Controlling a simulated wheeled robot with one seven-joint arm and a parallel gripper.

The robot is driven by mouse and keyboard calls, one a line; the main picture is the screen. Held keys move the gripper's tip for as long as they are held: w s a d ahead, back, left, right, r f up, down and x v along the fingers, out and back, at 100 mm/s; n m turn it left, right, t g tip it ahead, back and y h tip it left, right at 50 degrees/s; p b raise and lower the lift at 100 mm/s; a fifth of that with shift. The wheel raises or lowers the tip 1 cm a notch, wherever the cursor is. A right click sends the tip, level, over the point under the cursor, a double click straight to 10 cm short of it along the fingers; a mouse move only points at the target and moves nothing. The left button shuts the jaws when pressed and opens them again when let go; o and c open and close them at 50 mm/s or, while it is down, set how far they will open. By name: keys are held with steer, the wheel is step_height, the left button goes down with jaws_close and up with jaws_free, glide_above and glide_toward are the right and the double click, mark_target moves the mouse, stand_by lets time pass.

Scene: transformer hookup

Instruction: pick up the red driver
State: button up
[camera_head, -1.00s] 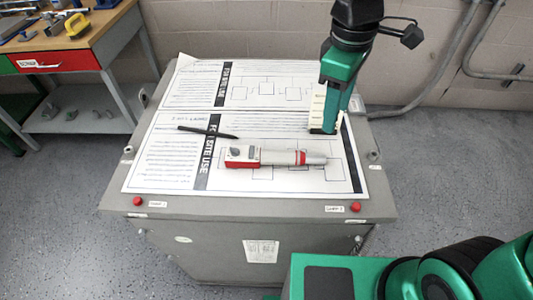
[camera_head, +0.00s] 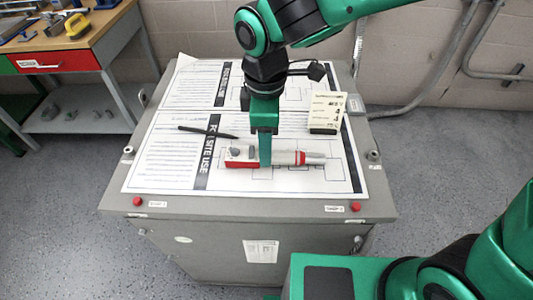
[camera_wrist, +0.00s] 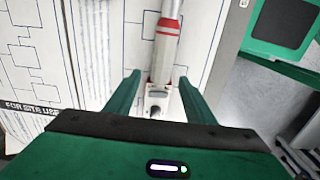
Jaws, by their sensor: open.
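The red driver (camera_head: 283,157) lies flat on the paper sheets on the grey cabinet top. It has a red and white body with a dial at its left end and a grey tip pointing right. My gripper (camera_head: 265,163) points down over its middle and hides part of it. In the wrist view the driver (camera_wrist: 166,45) runs lengthwise between the two open fingers of my gripper (camera_wrist: 158,82), with a gap on each side. I cannot tell how far down around it the fingertips reach.
A black pen (camera_head: 208,132) lies left of the driver. A cream block with a dark green base (camera_head: 327,112) stands behind and to the right. Red buttons (camera_head: 355,207) sit along the cabinet's front edge. A workbench with tools (camera_head: 75,40) stands at the far left.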

steer(key=shift+a+f, duration=0.1)
steer(key=shift+f, duration=1.7)
jaws_close()
steer(key=shift+w, duration=0.1)
steer(key=shift+r, duration=0.1)
steer(key=shift+r, duration=0.45)
steer(key=r, duration=0.3)
steer(key=shift+s+a+r, duration=0.35)
steer(key=shift+r, duration=0.05)
steer(key=s+a+r, duration=0.6)
steer(key=s+a, duration=0.1)
steer(key=shift+s+a+r, duration=0.15)
steer(key=shift+s+a, duration=0.1)
steer(key=shift+s, duration=0.1)
